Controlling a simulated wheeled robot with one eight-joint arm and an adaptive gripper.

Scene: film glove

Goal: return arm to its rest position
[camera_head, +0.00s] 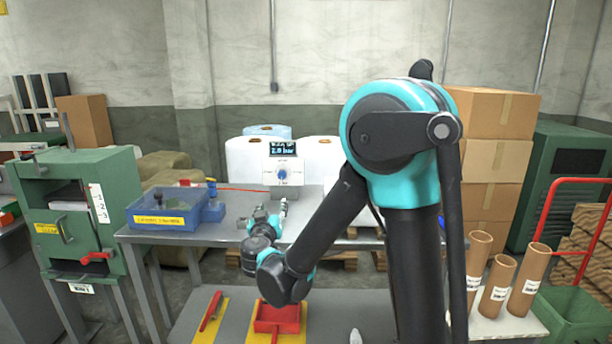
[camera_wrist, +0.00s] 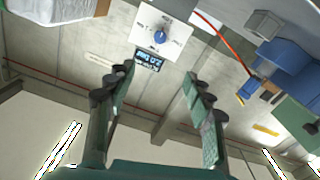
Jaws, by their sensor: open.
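My gripper (camera_head: 282,208) is raised above the grey table, in front of the white gauge panel (camera_head: 283,172) with its blue dial and lit display. In the wrist view my gripper (camera_wrist: 158,76) has its two green fingers well apart with nothing between them. The gauge panel (camera_wrist: 158,31) shows upside down beyond the fingertips there. My arm is bent at the elbow, low in front of the table, and hides part of the right side in the head view.
A blue bin (camera_head: 162,212) stands on the grey table (camera_head: 135,232), left of my gripper. A red tray (camera_head: 275,322) lies on the lower surface. A green machine (camera_head: 75,205) stands at left. Cardboard boxes (camera_head: 500,105) and upright tubes (camera_head: 498,275) are at right.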

